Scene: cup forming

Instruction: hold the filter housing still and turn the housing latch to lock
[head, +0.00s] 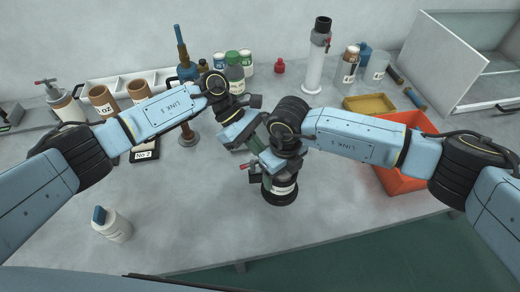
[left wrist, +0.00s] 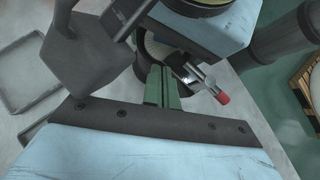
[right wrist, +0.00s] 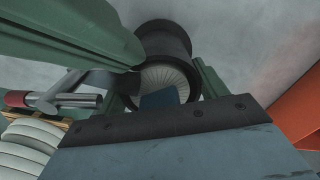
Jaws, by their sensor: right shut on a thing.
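The filter housing (head: 282,189), a dark cylinder with a pale label band, stands upright on the table. In the right wrist view its dark wall (right wrist: 163,40) and pleated inside lie between the fingers of my right gripper (right wrist: 168,85), which is shut on it. The housing latch (right wrist: 72,99), a metal bar with a red tip, sticks out at the housing's side and also shows in the left wrist view (left wrist: 205,84). My left gripper (left wrist: 161,84) has its green fingers together, close beside the latch. Whether they touch it is unclear. The arms hide part of the housing's top.
Jars, bottles and a white divided tray (head: 125,84) line the back. The front middle is clear.

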